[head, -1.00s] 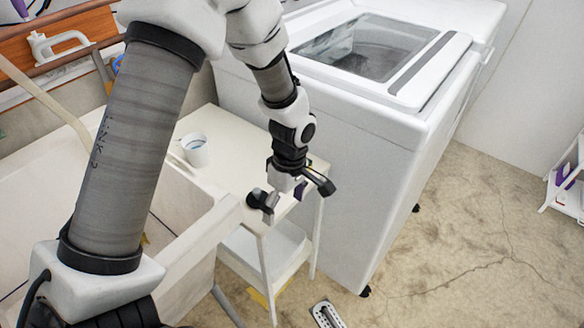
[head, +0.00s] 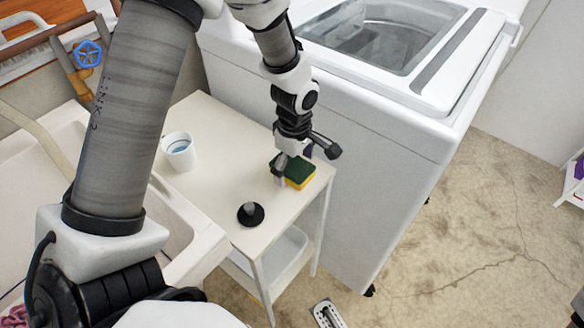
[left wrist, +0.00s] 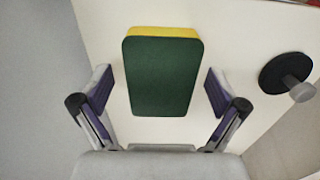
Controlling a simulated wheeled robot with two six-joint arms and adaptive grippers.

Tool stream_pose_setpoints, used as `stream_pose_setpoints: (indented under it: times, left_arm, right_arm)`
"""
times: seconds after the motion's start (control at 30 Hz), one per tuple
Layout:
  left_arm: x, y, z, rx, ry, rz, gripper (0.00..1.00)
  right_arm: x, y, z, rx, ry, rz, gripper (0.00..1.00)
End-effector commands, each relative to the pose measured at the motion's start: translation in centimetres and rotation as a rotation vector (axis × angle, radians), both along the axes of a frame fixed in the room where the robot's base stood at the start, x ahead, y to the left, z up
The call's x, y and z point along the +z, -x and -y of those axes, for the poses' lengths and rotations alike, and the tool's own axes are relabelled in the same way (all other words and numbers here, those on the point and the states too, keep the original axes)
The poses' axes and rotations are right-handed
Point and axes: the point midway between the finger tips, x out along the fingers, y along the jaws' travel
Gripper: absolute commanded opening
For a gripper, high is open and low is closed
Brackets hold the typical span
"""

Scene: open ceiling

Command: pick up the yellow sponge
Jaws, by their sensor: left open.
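The yellow sponge (head: 297,170) has a dark green top and lies on the white side table near its right edge. In the left wrist view the sponge (left wrist: 162,75) shows its green face with a strip of yellow along the far side. My left gripper (head: 306,165) is just above the sponge and hides part of it in the head view. In the left wrist view my left gripper (left wrist: 158,95) is open, with one finger on each side of the sponge and a visible gap on both sides. My right gripper is not in view.
A black round stopper with a knob (head: 250,213) stands on the white table (head: 215,120) close to the sponge. A white cup (head: 179,151) is farther left. A washing machine (head: 380,130) rises right of the table, and a sink (head: 185,225) is at left.

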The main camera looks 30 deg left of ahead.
Motion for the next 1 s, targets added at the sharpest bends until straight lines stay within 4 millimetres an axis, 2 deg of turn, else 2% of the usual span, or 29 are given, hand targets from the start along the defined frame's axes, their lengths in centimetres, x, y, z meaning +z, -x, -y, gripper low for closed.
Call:
stream_pose_setpoints:
  times: [0.2,0.23,0.27,0.4,0.43,0.83,1.0]
  left_arm:
    - [-0.3,0.0,0.0,-0.001,0.0,0.001,0.97]
    - [-0.3,0.0,0.0,-0.001,0.0,0.001,0.93]
    - [-0.3,0.0,0.0,-0.001,0.0,0.001,0.83]
    - [-0.3,0.0,0.0,-0.001,0.0,0.001,0.57]
    - [-0.3,0.0,0.0,-0.001,0.0,0.001,0.56]
    - [-0.2,0.0,0.0,-0.001,0.0,0.001,0.55]
    - [0.7,-0.2,0.1,-0.003,-0.001,0.001,0.55]
  right_arm:
    - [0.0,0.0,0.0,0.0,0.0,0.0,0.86]
    - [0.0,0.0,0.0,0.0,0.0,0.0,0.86]
    - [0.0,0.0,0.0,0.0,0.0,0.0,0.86]
    - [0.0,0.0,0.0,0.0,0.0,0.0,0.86]
    - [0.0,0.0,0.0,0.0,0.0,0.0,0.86]
    - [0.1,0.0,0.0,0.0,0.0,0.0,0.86]
    - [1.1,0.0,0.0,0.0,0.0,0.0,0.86]
